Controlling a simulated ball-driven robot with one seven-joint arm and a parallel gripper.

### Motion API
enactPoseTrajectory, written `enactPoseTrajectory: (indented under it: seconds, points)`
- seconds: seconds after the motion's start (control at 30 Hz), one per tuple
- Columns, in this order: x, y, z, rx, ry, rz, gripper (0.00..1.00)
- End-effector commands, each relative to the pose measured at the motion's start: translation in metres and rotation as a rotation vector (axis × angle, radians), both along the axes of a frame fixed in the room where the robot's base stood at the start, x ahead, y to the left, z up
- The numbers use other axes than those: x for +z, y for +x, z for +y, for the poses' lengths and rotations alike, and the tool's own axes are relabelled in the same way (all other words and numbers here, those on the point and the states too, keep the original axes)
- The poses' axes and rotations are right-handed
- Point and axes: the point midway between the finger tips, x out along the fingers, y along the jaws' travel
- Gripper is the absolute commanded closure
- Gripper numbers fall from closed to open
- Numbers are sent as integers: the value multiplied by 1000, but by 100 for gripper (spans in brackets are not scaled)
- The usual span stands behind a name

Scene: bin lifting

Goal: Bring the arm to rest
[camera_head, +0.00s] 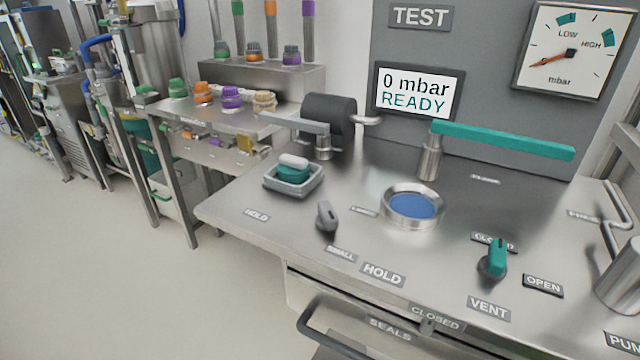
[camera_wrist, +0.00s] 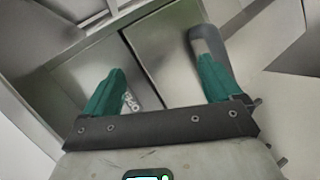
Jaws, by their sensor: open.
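My gripper (camera_wrist: 161,68) shows in the wrist view with its two teal fingers spread wide apart. Nothing is held between them. A rounded dark grey bar (camera_wrist: 208,42) shows just beyond the right finger; I cannot tell whether they touch. Behind the fingers are flat metal panels (camera_wrist: 175,60) with a seam, and a small label (camera_wrist: 130,101) beside the left finger. The arm and gripper do not show in the head view.
In the head view a steel test bench (camera_head: 340,230) carries a teal lever (camera_head: 505,141), a round cup with a blue inside (camera_head: 412,207), a green vent knob (camera_head: 495,259) and a grey tray (camera_head: 293,190). A dark handle (camera_head: 330,338) juts from its front. The floor at left (camera_head: 110,270) is clear.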

Motion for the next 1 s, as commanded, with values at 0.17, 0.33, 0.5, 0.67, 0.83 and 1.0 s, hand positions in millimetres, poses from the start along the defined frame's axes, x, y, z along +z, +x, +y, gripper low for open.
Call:
enactPoseTrajectory:
  seconds: [0.17, 0.33, 0.5, 0.67, 0.83, 1.0]
  points:
    - [-49, -48, -46, -225, 336, 135, 8]
    - [-84, -91, -51, -369, 636, 256, 8]
    - [-99, -122, -39, -439, 858, 353, 8]
    - [-104, -144, -23, -468, 1027, 428, 8]
    - [-71, -146, -19, -465, 1057, 445, 8]
    - [-37, -146, -19, -463, 1054, 446, 8]
